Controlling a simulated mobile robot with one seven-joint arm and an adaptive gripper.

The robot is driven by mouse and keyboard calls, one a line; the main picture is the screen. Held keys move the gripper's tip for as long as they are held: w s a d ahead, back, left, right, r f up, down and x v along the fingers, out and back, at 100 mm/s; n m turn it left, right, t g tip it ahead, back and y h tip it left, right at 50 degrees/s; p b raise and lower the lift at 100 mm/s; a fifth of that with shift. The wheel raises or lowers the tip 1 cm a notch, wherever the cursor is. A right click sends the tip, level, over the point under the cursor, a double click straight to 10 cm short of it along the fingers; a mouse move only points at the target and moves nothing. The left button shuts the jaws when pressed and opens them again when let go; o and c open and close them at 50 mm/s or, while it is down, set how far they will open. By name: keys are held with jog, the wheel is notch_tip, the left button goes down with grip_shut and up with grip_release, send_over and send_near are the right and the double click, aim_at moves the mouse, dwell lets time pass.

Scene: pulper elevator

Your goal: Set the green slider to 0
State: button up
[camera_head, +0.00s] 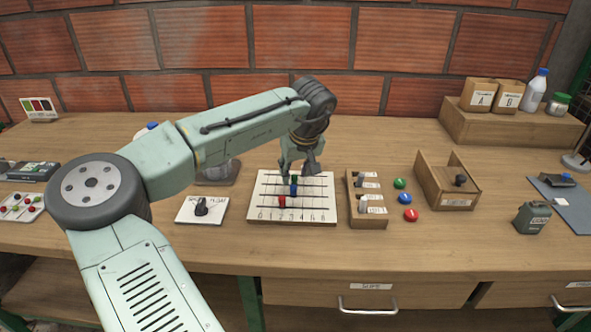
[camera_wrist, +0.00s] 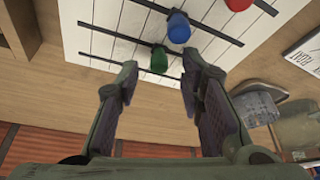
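The white slider board (camera_head: 322,212) lies on the workbench with dark horizontal rails and a row of numbers starting with 0 at its front left. The green slider (camera_wrist: 159,62) is on the rearmost of the three sliders' rails, around the middle of the board. The blue slider (camera_head: 294,189) and red slider (camera_head: 282,202) are on rails nearer the front, the red one farther left. My gripper (camera_head: 300,170) points down over the back of the board. In the wrist view its open fingers are on either side of the green slider, with visible gaps. Contact is not visible.
A switch plate (camera_head: 187,211) lies left of the board. A wooden switch box (camera_head: 368,219) stands close on its right, beside green, blue and red buttons (camera_head: 405,198). A container (camera_head: 218,173) stands behind left. The bench front is clear.

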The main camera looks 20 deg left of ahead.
jog(key=shift+w+a+f, duration=0.15)
jog(key=shift+w+f, duration=0.05)
jog(key=shift+f, duration=0.4)
grip_shut()
dwell(0.5)
